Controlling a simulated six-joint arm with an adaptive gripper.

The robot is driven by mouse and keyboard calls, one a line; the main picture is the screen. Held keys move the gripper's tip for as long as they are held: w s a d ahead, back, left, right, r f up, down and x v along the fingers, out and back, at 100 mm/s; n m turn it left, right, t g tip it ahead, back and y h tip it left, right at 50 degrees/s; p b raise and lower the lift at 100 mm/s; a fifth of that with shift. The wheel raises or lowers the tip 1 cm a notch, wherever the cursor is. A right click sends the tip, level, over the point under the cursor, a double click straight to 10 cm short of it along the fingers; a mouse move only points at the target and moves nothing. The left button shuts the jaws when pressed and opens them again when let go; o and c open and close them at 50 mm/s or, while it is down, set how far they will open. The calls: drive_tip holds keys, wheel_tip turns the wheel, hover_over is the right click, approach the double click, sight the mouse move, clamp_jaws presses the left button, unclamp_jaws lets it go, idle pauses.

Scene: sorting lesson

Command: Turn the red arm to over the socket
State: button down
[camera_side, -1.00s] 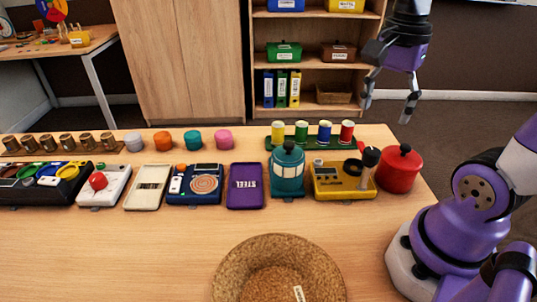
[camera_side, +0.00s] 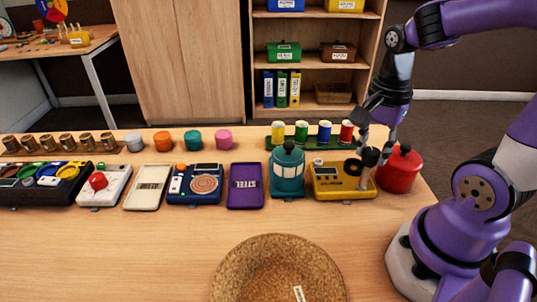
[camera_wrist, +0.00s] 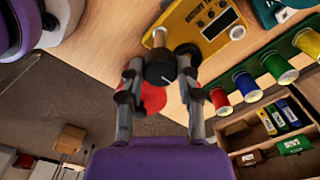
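A yellow device (camera_side: 330,192) with a small display stands near the table's right end. A black knob on a pale stem (camera_side: 370,157) rises at its right side, with a dark ring (camera_side: 353,167) beside it. My gripper (camera_side: 374,150) points down at the knob, fingers apart on either side of it. In the wrist view, the knob (camera_wrist: 160,70) lies between the fingertips of my gripper (camera_wrist: 160,66); I cannot tell whether they touch it. The yellow device (camera_wrist: 203,22) is beyond. I cannot make out a red arm for certain; it may be hidden.
A red lidded pot (camera_side: 398,172) stands close to the right of the knob, partly behind my gripper. Several thread spools (camera_side: 325,132) stand behind, and a teal canister (camera_side: 288,172) stands left. A woven bowl (camera_side: 240,262) sits in front. The front table left of it is clear.

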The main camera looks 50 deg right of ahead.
sight(373, 151)
drive_tip(key=shift+n, duration=0.7)
drive_tip(key=c, duration=0.5)
unclamp_jaws()
wheel_tip(373, 151, up, 12)
